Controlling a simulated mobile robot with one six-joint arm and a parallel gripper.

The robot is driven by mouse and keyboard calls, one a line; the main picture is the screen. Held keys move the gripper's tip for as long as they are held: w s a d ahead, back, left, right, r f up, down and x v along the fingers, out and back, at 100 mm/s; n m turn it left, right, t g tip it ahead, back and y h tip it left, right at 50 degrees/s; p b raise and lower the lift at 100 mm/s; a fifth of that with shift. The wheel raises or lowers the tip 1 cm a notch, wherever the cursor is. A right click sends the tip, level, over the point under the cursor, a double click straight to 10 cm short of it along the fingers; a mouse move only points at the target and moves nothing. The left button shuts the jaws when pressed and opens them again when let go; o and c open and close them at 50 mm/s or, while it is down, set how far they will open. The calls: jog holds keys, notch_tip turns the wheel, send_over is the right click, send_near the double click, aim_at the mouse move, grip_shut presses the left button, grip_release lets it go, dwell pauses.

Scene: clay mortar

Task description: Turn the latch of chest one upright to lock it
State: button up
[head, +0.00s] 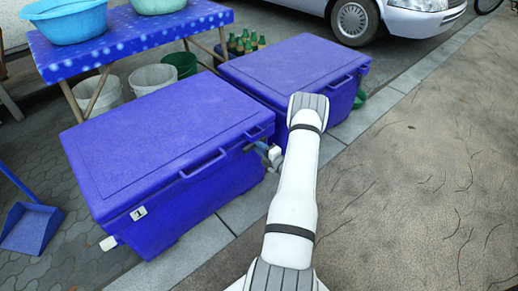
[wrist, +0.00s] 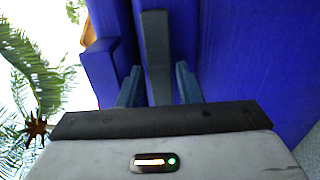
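Chest one (head: 160,140) is the nearer blue chest, lid closed, with a "1" label (head: 138,213) low on its near side. Its latch is a grey bar (wrist: 157,50) in the wrist view. The bar runs up the picture, while sky shows at the left, so it appears to lie sideways, not upright. My gripper (wrist: 160,85) has one blue-grey finger on each side of the bar, with narrow gaps, and looks open around it. In the head view my gripper (head: 268,154) is at the chest's right front side, and the latch is mostly hidden there.
A second blue chest (head: 290,70) stands close behind, to the right. A blue table (head: 130,40) with basins is behind chest one, with buckets (head: 153,78) beneath. A blue dustpan (head: 32,228) lies at left. Open pavement (head: 430,180) is at right.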

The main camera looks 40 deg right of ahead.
jog(key=c, duration=0.6)
jog(key=shift+c, duration=0.2)
jog(key=n, duration=0.3)
jog(key=shift+n+b, duration=0.3)
jog(key=shift+n, duration=0.1)
jog(key=n, duration=0.3)
jog(key=shift+f+n+b, duration=0.1)
jog(key=shift+n+b, duration=0.2)
jog(key=shift+b, duration=0.05)
jog(key=n+b, duration=0.1)
jog(key=n, duration=0.4)
jog(key=shift+n+b, duration=0.8)
jog(key=shift+n, duration=1.9)
